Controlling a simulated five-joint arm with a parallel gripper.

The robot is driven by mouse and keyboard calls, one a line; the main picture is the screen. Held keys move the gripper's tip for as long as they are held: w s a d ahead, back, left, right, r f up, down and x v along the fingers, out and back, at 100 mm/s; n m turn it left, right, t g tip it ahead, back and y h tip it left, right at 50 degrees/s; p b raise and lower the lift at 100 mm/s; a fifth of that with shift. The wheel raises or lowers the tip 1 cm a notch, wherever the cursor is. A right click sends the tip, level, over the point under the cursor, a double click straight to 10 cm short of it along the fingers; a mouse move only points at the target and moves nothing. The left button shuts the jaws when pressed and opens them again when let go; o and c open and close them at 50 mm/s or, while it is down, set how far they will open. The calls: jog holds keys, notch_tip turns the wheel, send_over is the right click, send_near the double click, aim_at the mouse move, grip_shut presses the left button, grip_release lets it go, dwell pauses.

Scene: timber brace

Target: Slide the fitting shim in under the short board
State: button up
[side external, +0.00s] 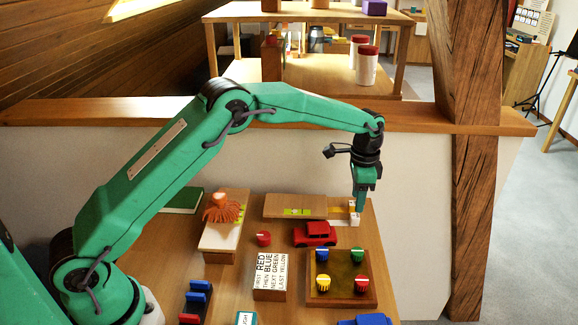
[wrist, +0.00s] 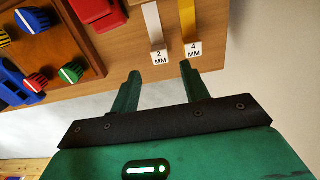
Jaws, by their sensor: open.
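A white shim strip (wrist: 152,22) with a tag reading 2 MM and a yellow shim strip (wrist: 186,20) with a tag reading 4 MM lie side by side on the table in the wrist view. My gripper (wrist: 160,69) is open and empty, its fingertips near the tagged ends. In the side view my gripper (side external: 359,208) points down at the table's far right corner, partly hiding the shims. A short wooden board (side external: 280,205) with a yellow-green patch, perhaps a level, lies to its left. Any gap under the board is too small to see.
A red toy car (side external: 315,234) stands in front of the board. A board with several coloured knobs (side external: 340,292), a lettered block (side external: 270,277) and a red knob (side external: 263,238) are nearer. An orange tentacled figure (side external: 221,207) is left. A timber post (side external: 472,200) rises at right.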

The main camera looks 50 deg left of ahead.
aim_at(355, 215)
jog(key=shift+f, duration=3.1)
jog(key=shift+c, duration=0.3)
grip_shut()
